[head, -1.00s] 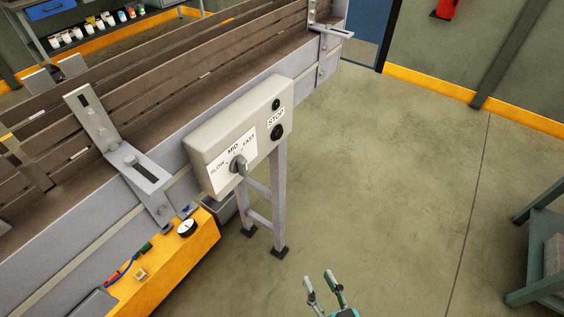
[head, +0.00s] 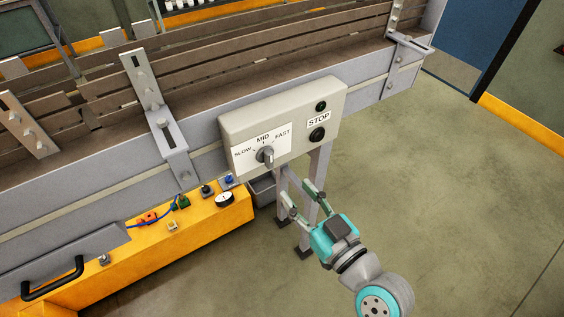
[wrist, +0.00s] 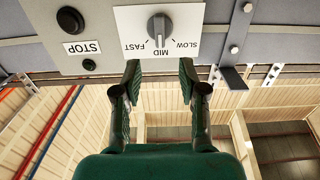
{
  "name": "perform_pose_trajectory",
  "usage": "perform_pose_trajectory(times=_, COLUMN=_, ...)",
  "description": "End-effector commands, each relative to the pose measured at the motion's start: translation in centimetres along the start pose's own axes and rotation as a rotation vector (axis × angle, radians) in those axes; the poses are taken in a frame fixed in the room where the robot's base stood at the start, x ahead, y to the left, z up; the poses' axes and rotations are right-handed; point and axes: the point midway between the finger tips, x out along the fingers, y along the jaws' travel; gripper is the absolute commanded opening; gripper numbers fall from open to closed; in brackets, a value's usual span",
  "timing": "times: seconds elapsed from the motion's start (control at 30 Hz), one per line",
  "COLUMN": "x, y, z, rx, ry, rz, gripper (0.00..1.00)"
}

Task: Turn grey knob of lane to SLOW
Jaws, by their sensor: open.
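The grey knob (head: 266,154) is on a white dial plate marked SLOW, MID and FAST, on the beige control box (head: 303,146). Its pointer appears to stand at MID. In the wrist view the knob (wrist: 160,28) is straight ahead at the top, beyond the fingertips, with the labels upside down. My gripper (head: 303,191) is open and empty, below and to the right of the knob in the head view. In the wrist view the two fingers (wrist: 163,80) stand apart on either side of the knob's line, not touching it.
A STOP label (head: 318,119) with a black button (head: 317,134) is at the box's right. The slatted conveyor lane (head: 240,60) runs behind. A yellow bench (head: 190,232) with small parts lies below left. Open floor (head: 440,190) spreads to the right.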

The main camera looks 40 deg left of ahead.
Motion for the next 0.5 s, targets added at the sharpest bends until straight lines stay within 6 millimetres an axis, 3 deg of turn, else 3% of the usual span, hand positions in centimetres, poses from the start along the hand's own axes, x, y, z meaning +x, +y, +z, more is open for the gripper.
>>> perform_pose_trajectory(times=0.5, x=8.3, y=0.0, z=0.0, rx=0.0, ry=0.0, rz=0.001, gripper=0.42)
